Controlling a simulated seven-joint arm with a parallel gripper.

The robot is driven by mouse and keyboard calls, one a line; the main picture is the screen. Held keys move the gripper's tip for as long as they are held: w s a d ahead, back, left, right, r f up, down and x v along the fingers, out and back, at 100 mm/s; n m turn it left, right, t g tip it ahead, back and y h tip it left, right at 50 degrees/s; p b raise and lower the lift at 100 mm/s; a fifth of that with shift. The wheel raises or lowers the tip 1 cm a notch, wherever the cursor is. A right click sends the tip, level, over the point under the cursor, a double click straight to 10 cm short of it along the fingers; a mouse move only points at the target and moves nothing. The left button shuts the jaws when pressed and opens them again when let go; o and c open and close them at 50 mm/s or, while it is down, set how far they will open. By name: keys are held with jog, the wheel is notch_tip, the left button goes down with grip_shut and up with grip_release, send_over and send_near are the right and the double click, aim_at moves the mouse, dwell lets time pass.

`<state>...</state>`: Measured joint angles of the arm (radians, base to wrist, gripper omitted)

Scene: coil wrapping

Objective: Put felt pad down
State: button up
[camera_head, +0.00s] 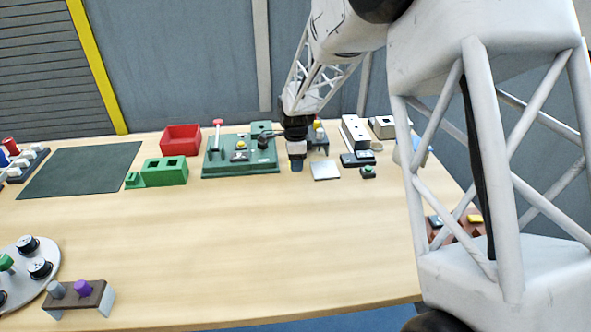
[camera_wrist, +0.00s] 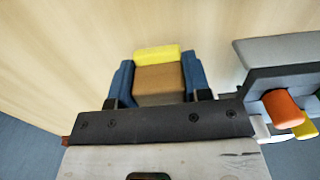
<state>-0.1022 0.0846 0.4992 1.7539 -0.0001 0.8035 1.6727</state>
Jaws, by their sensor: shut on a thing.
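My gripper (camera_wrist: 159,82) has two blue fingers closed on the sides of a brown block with a yellow end, which I take to be the felt pad (camera_wrist: 160,86). The pad sits between the fingers, its yellow end beyond the fingertips. In the head view, my gripper (camera_head: 297,165) points down at the middle back of the table, just left of a silver square plate (camera_head: 325,170). The pad cannot be made out there. I cannot tell whether the pad touches the table.
A dark rack with orange and yellow pieces (camera_wrist: 283,107) stands close right of my gripper. A green fixture board (camera_head: 240,170) lies to its left, beside a green block (camera_head: 165,172) and red bin (camera_head: 181,138). The table's front middle (camera_head: 250,250) is clear.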

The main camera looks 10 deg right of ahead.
aim_at(296, 176)
jog(key=shift+f, duration=1.7)
jog(key=shift+f, duration=0.45)
jog(key=o, duration=0.8)
jog(key=shift+s+f, duration=0.1)
jog(key=shift+f, duration=0.1)
jog(key=shift+o, duration=0.8)
jog(key=shift+s+f, duration=0.15)
jog(key=shift+f, duration=0.15)
jog(key=shift+r, duration=0.4)
jog(key=shift+c, duration=0.5)
jog(key=shift+o, duration=0.5)
jog(key=r, duration=1.2)
jog(key=shift+w+r, duration=0.1)
jog(key=shift+w, duration=0.15)
jog(key=shift+r, duration=0.45)
